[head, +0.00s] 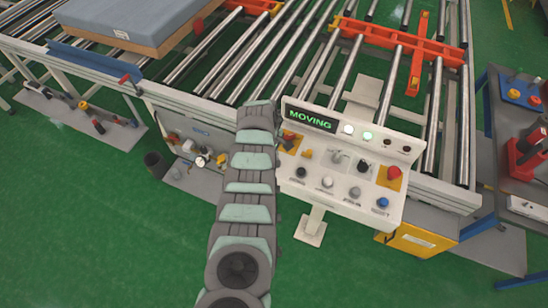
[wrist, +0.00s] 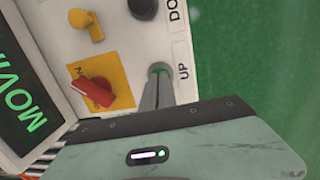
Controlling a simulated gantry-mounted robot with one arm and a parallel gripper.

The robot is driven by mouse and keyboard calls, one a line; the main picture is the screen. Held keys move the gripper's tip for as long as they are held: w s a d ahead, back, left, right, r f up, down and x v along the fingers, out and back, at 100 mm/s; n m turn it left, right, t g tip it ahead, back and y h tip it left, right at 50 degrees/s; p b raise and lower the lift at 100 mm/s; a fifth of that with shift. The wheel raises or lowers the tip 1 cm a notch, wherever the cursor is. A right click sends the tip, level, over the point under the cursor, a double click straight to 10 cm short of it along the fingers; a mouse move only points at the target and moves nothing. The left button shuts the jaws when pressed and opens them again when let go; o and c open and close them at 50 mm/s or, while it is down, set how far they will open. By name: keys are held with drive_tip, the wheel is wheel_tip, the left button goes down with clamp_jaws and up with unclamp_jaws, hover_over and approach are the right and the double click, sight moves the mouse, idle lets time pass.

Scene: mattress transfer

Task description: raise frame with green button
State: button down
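The green button (wrist: 159,68) shows in the wrist view as a green rim beside the "UP" label. My gripper (wrist: 158,75) is shut and empty, with its fingertips at the button, covering most of it. They look to be touching it, but how far it is pressed I cannot tell. In the head view my arm hides the button and the fingertips. The control panel (head: 335,187) stands on a post, and its display (head: 310,117) reads "MOVING". The orange frame (head: 440,52) lies among the conveyor rollers at the upper right.
A red rotary switch (wrist: 92,92) on a yellow plate and a black button (wrist: 143,8) sit close to my fingers. A grey-blue mattress (head: 140,15) lies on the conveyor at the upper left. A side table (head: 500,160) stands right. Green floor is open in front.

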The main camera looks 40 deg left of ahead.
drive_tip(key=r+p, duration=0.2)
drive_tip(key=p, duration=0.1)
drive_tip(key=r+p, duration=0.1)
drive_tip(key=r, duration=0.1)
drive_tip(key=shift+s+r, duration=0.1)
drive_tip(key=shift+s, duration=0.2)
drive_tip(key=shift+a+r, duration=0.1)
drive_tip(key=shift+r, duration=0.1)
wheel_tip(320, 180, up, 9)
drive_tip(key=s+b, duration=0.1)
drive_tip(key=shift+a+r+b, duration=0.15)
drive_tip(key=shift+a+b, duration=0.15)
drive_tip(key=shift+b, duration=0.05)
